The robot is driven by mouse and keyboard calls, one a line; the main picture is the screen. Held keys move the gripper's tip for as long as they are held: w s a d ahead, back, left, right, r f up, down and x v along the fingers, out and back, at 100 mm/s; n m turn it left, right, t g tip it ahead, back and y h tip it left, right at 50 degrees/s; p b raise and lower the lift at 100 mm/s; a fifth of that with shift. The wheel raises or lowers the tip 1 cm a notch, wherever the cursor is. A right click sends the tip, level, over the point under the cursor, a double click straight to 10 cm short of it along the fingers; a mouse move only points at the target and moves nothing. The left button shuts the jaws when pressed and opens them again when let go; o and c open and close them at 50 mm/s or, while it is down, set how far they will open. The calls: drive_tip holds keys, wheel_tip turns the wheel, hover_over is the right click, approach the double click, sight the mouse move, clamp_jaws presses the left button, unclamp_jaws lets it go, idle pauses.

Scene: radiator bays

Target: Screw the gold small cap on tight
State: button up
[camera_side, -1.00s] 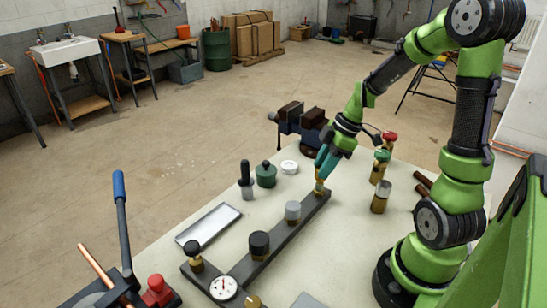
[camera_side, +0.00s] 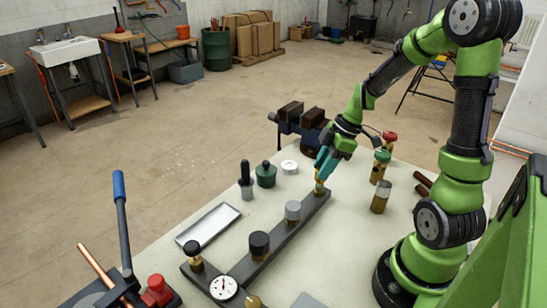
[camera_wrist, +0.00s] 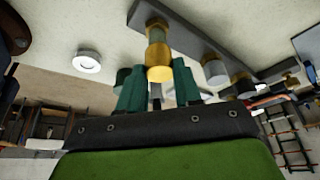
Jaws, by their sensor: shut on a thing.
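The gold small cap (camera_side: 319,188) sits on a brass fitting at the far end of a dark bar (camera_side: 312,211). My gripper (camera_side: 321,178) points down at it with teal fingers, which hide part of the cap in the side view. In the wrist view the gold cap (camera_wrist: 160,73) lies between the two teal fingers of my gripper (camera_wrist: 158,84), in line with the brass fitting (camera_wrist: 157,40) beyond it. My gripper is shut on the cap. I cannot tell how far down the thread it sits.
The same bar carries a grey cap (camera_side: 292,209), a large black cap (camera_side: 259,243) and a small black cap (camera_side: 192,247). A gauge (camera_side: 223,288) is near its front. A metal tray (camera_side: 208,225), green jar (camera_side: 266,175), white ring (camera_side: 289,167) and vise (camera_side: 300,122) stand around.

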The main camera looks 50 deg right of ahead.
drive_tip(key=shift+f, duration=0.85)
drive_tip(key=o, duration=1.1)
drive_tip(key=v, duration=1.7)
drive_tip(key=shift+c, duration=0.3)
